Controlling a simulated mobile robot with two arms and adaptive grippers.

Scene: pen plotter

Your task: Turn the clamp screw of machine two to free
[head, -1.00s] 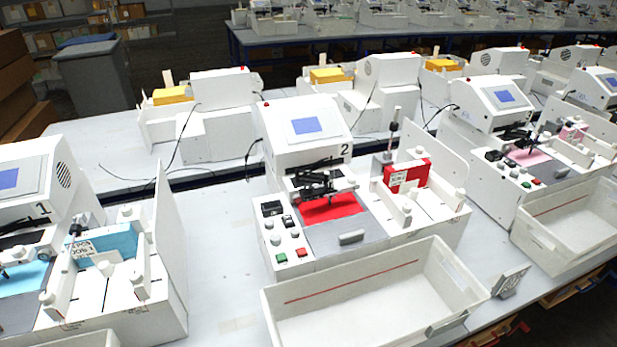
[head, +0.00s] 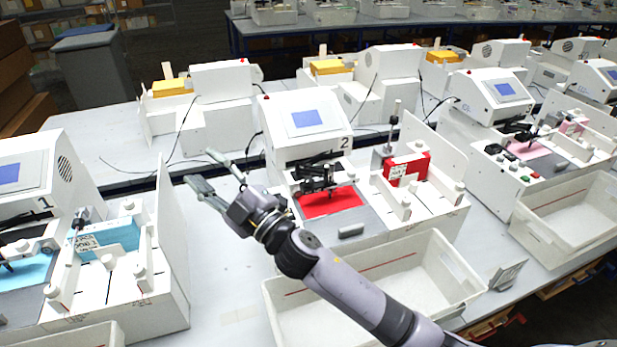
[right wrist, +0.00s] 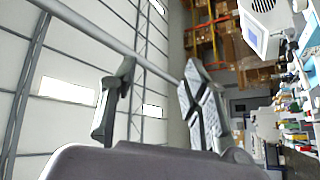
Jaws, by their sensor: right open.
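Machine two (head: 303,121) is the white plotter in the middle of the head view, with a blue screen and a "2" on its side. Its black pen carriage (head: 318,178) stands over a red sheet (head: 331,203). I cannot make out the clamp screw for sure at this size. My right gripper (head: 200,167) is open and empty, in front of and left of machine two, apart from it. My right arm hides the button panel at the machine's front left. In the right wrist view the open fingers (right wrist: 158,68) have nothing between them. My left gripper is not in view.
A white bin (head: 440,262) stands in front of machine two, partly behind my arm. Machine one (head: 28,185) is at the left, another plotter (head: 497,95) at the right. A red box (head: 407,169) sits in machine two's side bay. Bare table (head: 225,285) lies between machines one and two.

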